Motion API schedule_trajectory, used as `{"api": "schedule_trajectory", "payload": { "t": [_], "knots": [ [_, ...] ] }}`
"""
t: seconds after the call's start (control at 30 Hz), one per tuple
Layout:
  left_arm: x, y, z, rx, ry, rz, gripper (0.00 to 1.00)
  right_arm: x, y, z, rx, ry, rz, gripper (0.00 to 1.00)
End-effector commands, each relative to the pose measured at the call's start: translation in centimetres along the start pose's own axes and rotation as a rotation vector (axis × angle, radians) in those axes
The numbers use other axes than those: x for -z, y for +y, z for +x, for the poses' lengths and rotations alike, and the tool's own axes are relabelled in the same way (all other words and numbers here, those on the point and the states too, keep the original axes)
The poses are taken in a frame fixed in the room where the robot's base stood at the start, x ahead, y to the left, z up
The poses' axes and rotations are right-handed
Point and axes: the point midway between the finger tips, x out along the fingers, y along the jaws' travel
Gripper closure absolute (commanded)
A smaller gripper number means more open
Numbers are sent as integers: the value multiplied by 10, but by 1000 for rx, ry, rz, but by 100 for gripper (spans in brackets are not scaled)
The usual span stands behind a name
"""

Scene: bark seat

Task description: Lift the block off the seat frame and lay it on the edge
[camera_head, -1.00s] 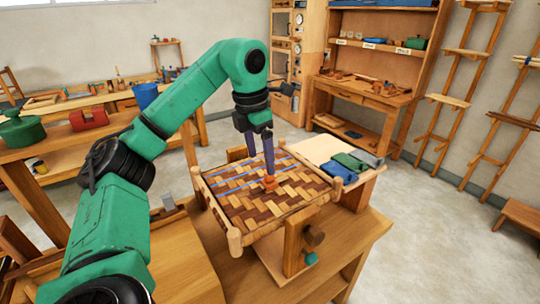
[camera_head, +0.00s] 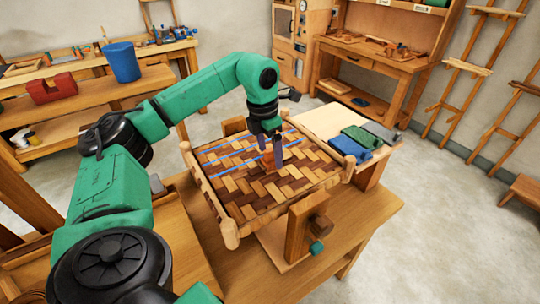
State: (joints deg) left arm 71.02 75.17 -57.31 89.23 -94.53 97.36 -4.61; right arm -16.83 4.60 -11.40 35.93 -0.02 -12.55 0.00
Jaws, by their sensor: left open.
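The seat frame (camera_head: 232,233) is a square wooden frame with corner posts, standing on the workbench. Its woven seat (camera_head: 235,188) is a herringbone of light and dark brown strips, with thin blue strips across the far part. My left gripper (camera_head: 271,158) points down over the middle of the woven seat, its two dark fingers apart. I cannot tell whether the fingertips touch the seat. My right gripper is not in view.
Right of the frame, a pale board (camera_head: 330,120) lies beside folded blue (camera_head: 350,149), green (camera_head: 362,137) and grey (camera_head: 381,132) cloths. A wooden clamp block with a knob (camera_head: 319,226) stands at the frame's near side. A blue bucket (camera_head: 122,62) stands on the back left bench.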

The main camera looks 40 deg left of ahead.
Motion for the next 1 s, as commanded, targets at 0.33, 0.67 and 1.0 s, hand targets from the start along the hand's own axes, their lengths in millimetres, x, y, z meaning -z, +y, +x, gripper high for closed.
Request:
{"api": "schedule_trajectory", "payload": {
  "t": [0.33,0.67,1.0],
  "knots": [
    [0,0,10,-1,-2,0,39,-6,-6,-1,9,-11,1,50],
    [0,0,10,-1,-2,0,100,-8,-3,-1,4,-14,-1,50],
    [-4,0,-19,-1,-7,0,100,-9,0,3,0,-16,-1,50]
  ]
}}
